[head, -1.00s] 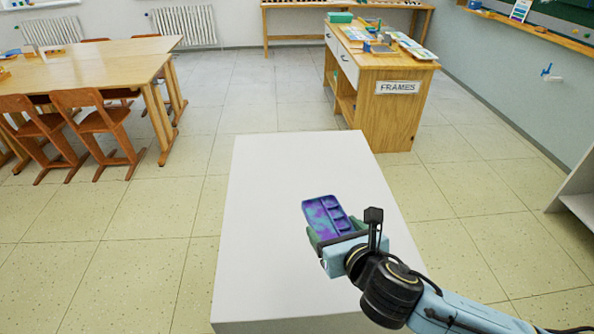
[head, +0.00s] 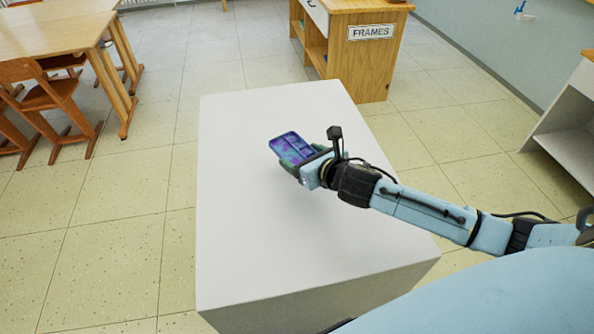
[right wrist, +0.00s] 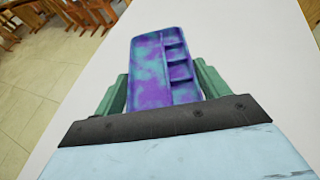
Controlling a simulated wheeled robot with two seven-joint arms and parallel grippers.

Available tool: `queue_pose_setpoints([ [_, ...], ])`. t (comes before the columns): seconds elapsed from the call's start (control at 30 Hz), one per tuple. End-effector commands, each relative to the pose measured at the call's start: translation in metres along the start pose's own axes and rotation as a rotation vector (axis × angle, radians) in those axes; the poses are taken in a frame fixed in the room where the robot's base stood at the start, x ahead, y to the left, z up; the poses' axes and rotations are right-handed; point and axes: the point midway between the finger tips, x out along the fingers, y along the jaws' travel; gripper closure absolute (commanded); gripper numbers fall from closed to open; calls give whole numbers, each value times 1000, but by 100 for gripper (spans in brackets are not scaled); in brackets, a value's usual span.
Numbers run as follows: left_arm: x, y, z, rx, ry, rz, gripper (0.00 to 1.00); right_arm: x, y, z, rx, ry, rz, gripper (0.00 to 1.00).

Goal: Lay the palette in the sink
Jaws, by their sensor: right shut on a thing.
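The palette (head: 291,146) is a small purple and teal rectangular tray with several wells along one side. My right gripper (head: 299,160) is shut on it. In the right wrist view the palette (right wrist: 163,70) stands out between the two green fingers, with its near end hidden by the gripper body. It is over the white cabinet top (head: 245,210); I cannot tell whether it touches that surface. No sink shows in these frames. My left gripper is not in view.
A wooden frames cabinet (head: 372,68) stands beyond the white top. Wooden tables (head: 50,32) and chairs (head: 55,95) are at the left. A white shelf unit (head: 570,115) is at the right. Tiled floor (head: 110,210) lies open on the left.

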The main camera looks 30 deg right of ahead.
Motion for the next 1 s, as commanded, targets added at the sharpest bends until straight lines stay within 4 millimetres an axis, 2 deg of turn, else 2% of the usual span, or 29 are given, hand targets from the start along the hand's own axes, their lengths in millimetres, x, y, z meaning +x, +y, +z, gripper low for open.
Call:
queue_pose_setpoints([
  [0.03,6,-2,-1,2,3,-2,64,5,1,-13,4,3,-1,49],
  [0.1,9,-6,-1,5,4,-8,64,9,1,-24,4,2,-1,49],
  [0.3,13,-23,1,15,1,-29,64,16,1,-39,0,0,-1,49],
  [0.53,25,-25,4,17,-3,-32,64,27,1,-68,3,2,-1,49],
  [0.93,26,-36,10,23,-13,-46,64,30,1,-74,-1,0,-1,49],
  [0.97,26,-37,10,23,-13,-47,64,30,1,-74,-1,1,-1,25],
  [1.0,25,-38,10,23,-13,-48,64,30,1,-74,-1,1,-1,19],
])
